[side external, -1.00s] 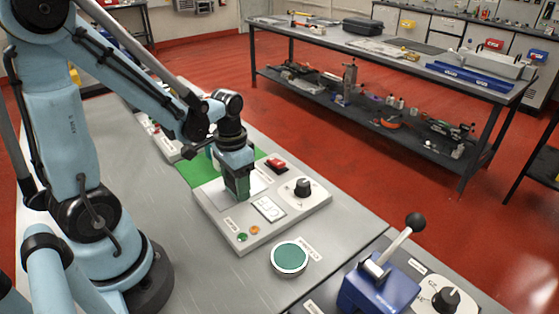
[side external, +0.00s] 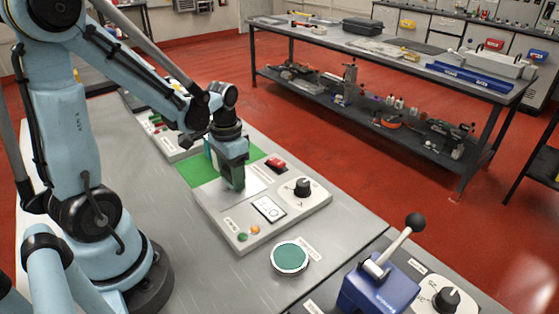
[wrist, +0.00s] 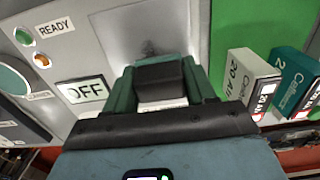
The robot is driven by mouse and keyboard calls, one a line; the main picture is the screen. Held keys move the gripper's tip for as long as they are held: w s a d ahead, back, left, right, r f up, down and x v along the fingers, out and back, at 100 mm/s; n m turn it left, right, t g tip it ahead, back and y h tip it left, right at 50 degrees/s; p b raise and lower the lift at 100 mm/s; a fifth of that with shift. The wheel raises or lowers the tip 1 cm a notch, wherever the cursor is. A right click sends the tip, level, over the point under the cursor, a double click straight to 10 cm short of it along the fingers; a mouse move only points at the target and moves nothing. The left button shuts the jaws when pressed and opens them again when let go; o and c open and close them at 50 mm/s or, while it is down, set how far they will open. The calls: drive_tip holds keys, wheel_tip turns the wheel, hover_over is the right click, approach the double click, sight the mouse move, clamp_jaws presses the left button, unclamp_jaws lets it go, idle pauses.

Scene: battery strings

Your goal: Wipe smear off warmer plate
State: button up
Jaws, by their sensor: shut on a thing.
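The warmer plate (wrist: 112,35) is a pale metal square on a light grey control unit (side external: 308,214); it also shows in the side view (side external: 256,184). A dark grey smear (wrist: 150,47) lies on the plate, just beyond my fingertips in the wrist view. My gripper (side external: 235,188) points down over the plate.
The unit carries an OFF display (side external: 269,208), a black knob (side external: 302,187), a red switch (side external: 276,164) and small lamps. Battery boxes (wrist: 245,80) stand on a green mat (side external: 200,172). A teal round pad (side external: 290,257) and blue lever device (side external: 375,289) are nearer the camera.

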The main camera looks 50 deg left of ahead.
sight(242, 194)
drive_tip(key=d, duration=0.3)
drive_tip(key=shift+d+f, duration=0.15)
drive_tip(key=shift+f, duration=0.1)
drive_tip(key=shift+d+r, duration=0.1)
drive_tip(key=shift+d, duration=0.25)
drive_tip(key=shift+a+r, duration=0.2)
drive_tip(key=shift+a, duration=0.7)
drive_tip(key=shift+a+f, duration=0.1)
drive_tip(key=shift+a, duration=1.4)
drive_tip(key=shift+a+f, duration=0.15)
drive_tip(key=shift+a, duration=0.65)
drive_tip(key=shift+r, duration=3.9)
